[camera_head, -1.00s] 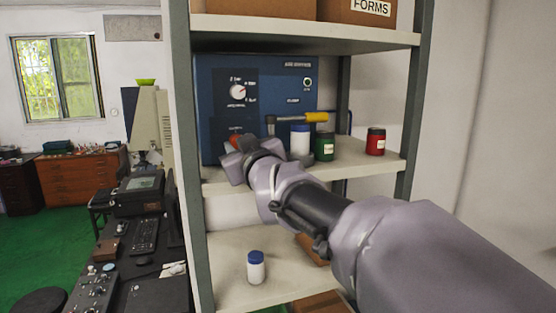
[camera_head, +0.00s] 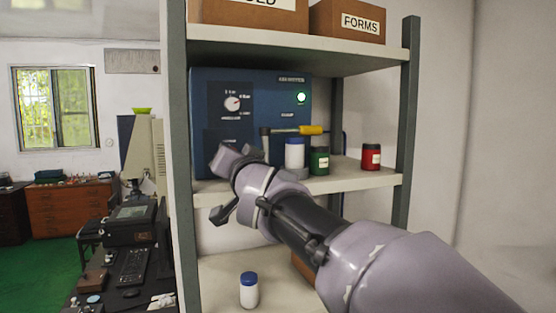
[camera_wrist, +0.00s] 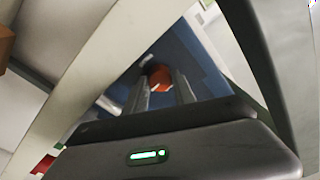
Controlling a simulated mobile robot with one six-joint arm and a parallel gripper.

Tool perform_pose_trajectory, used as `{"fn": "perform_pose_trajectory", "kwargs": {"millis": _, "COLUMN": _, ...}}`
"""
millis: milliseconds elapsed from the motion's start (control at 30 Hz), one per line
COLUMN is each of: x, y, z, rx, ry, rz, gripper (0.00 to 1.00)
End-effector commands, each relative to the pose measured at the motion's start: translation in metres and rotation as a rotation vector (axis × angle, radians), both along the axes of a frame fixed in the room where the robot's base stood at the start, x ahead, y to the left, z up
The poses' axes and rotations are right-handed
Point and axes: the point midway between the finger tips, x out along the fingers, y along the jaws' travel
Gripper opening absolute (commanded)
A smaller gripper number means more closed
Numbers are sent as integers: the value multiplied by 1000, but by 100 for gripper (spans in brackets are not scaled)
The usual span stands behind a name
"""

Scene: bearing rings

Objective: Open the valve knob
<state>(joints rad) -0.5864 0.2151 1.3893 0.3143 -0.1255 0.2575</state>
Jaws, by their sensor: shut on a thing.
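The blue panel box (camera_head: 270,90) stands on the middle shelf. The orange-red valve knob (camera_wrist: 160,77) shows in the wrist view between the ends of my two fingers. My gripper (camera_wrist: 164,90) is shut on it. In the head view my gripper (camera_head: 232,160) covers the panel's lower left, and the knob is hidden behind it. The panel has a round white dial (camera_head: 232,103) with a red pointer. A small round lamp (camera_head: 301,97) at the panel's upper right glows green.
Another white bottle (camera_head: 248,290) is on the lower shelf. Shelf posts (camera_head: 181,200) flank the space.

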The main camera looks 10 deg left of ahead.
Motion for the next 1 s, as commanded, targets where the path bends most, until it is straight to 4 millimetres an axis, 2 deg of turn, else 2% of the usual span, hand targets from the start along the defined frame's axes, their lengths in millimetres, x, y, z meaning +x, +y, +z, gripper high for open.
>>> {"fn": "perform_pose_trajectory", "kwargs": {"millis": 300, "x": 0, "y": 0, "z": 1, "rx": 73, "ry": 43, "rz": -1, "gripper": 0}}
{"fn": "perform_pose_trajectory", "kwargs": {"millis": 767, "x": 0, "y": 0, "z": 1, "rx": 84, "ry": 50, "rz": 0, "gripper": 0}}
{"fn": "perform_pose_trajectory", "kwargs": {"millis": 800, "x": 0, "y": 0, "z": 1, "rx": 84, "ry": 50, "rz": 0, "gripper": 33}}
{"fn": "perform_pose_trajectory", "kwargs": {"millis": 900, "x": 0, "y": 0, "z": 1, "rx": 84, "ry": 50, "rz": 0, "gripper": 53}}
{"fn": "perform_pose_trajectory", "kwargs": {"millis": 1000, "x": 0, "y": 0, "z": 1, "rx": 84, "ry": 50, "rz": 0, "gripper": 53}}
